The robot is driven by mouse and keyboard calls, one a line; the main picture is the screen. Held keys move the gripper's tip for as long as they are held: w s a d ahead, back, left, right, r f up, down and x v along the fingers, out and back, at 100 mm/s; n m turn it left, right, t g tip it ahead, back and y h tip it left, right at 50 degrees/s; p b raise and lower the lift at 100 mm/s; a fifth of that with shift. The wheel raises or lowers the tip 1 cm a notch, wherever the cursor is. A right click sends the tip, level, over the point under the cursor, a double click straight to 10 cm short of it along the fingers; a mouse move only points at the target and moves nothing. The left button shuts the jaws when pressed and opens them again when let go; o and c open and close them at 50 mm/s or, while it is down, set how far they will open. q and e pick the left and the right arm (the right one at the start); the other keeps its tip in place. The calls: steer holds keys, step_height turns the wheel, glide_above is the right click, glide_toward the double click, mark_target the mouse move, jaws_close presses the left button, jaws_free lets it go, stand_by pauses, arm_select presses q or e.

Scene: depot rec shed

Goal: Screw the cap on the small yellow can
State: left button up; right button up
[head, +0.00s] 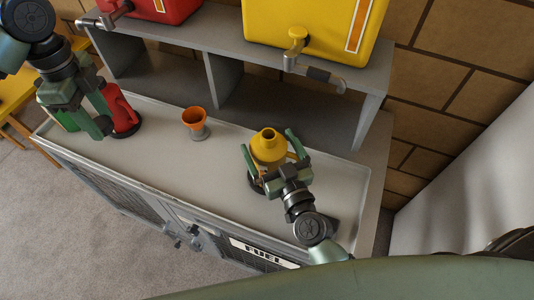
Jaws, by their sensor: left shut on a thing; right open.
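The small yellow can (268,149) stands upright on the counter, its round mouth open at the top with no cap on it. My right gripper (266,160) is open, with its fingers on either side of the yellow can. My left gripper (103,120) is at the left end of the counter, right beside a red can (123,108). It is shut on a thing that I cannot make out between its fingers. I cannot pick out the cap for certain.
An orange funnel (194,118) stands in a grey holder between the grippers. A shelf (225,38) behind carries large red (165,8) and yellow (310,25) containers with taps overhanging. The counter (160,140) is clear around the funnel.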

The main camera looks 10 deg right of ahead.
arm_select(q)
steer(key=shift+s+a+r, duration=0.1)
steer(key=shift+s+a, duration=0.05)
steer(key=shift+s, duration=0.25)
arm_select(e)
steer(key=shift+s+a, duration=0.2)
steer(key=shift+s, duration=0.15)
steer(key=shift+f, duration=0.1)
steer(key=c, duration=1.7)
arm_select(q)
steer(key=shift+w, duration=0.1)
arm_select(e)
steer(key=shift+w, duration=0.1)
steer(key=shift+c, duration=1.3)
steer(key=shift+r, duration=0.2)
